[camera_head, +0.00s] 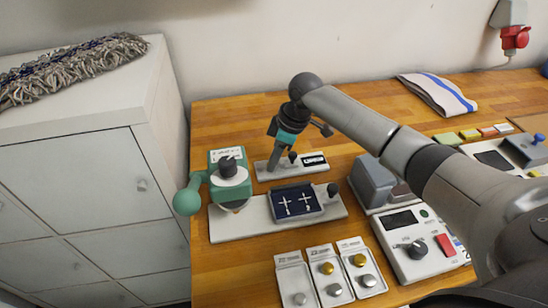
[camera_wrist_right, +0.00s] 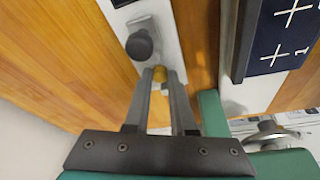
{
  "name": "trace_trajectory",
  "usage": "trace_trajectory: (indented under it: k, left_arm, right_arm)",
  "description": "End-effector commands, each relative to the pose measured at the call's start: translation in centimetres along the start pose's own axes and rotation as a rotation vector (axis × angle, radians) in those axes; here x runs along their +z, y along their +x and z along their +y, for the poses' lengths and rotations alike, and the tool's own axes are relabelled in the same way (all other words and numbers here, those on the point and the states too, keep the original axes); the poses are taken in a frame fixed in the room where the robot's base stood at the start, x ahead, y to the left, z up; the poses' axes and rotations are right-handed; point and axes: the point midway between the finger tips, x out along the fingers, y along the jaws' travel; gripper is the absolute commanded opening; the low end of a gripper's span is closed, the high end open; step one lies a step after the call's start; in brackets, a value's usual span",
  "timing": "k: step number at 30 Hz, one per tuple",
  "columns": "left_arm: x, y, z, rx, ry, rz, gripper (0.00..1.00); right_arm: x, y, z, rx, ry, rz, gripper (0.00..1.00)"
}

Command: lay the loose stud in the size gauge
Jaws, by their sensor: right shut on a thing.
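My right gripper (camera_head: 273,168) points down over the left part of the pale gauge bar (camera_head: 310,171) at the back of the bench. In the right wrist view its fingers (camera_wrist_right: 160,80) are shut on a small brass-coloured stud (camera_wrist_right: 160,74). The stud sits between the fingertips, close to the dark knob (camera_wrist_right: 140,45) on the pale bar. I cannot tell whether the stud touches the bar. In the head view the fingers hide the stud. My left gripper is not in view.
A green press (camera_head: 229,178) with a ball-ended lever stands left of a dark plate with white crosses (camera_head: 297,202). Several small trays (camera_head: 293,285) with brass and silver studs lie in front. A grey control box (camera_head: 408,255) stands at right. Bare wood shows behind the bar.

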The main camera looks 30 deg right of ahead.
Motion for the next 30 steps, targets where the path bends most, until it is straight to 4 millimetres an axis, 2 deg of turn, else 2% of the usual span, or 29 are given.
trace_trajectory:
  k: [1, 8, 17, 23, 30]
  left_arm:
    - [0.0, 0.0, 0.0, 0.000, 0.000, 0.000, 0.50]
    - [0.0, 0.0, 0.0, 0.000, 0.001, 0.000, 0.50]
    - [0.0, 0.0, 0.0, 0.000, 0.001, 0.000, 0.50]
    - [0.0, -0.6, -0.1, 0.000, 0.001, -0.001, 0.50]
    - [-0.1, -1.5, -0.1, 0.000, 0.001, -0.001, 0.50]
  right_arm:
    - [0.0, 0.1, 0.0, -0.001, 0.000, 0.000, 0.26]
    - [0.0, 0.0, 0.0, -0.001, 0.000, -0.001, 0.52]
    - [0.0, -0.2, 0.0, 0.001, 0.000, -0.001, 0.53]
    - [-0.1, -3.1, 0.1, 0.002, -0.001, 0.000, 0.53]
    - [-0.1, -8.3, 0.1, 0.002, -0.001, 0.000, 0.53]
